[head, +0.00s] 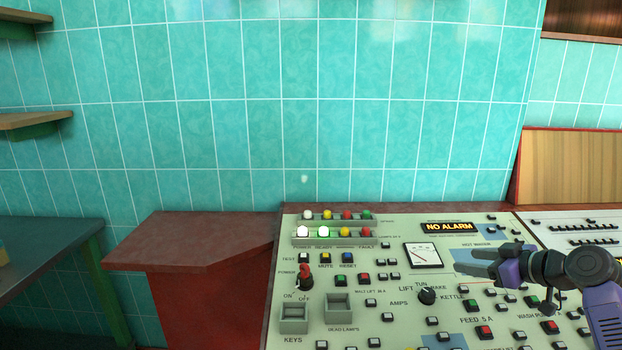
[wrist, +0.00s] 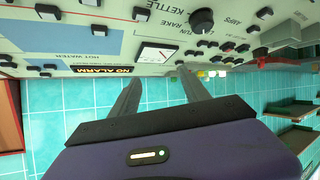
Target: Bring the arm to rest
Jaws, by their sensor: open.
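My gripper (head: 478,262) is at the right of the head view, above the control panel (head: 388,278). Its fingers point left over the panel. In the wrist view, the two fingers of my gripper (wrist: 160,92) stand apart with nothing between them. The panel (wrist: 120,52) lies across the top of that upside-down view. I cannot tell the exact height of the fingers above the panel; no contact shows.
The panel carries a black rotary knob (head: 426,296), a red-topped power switch (head: 305,276), a meter (head: 423,255) and a "NO ALARM" display (head: 449,227). A red counter (head: 205,237) and dark table (head: 40,255) stand left. Teal tiles (head: 280,130) form the back wall.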

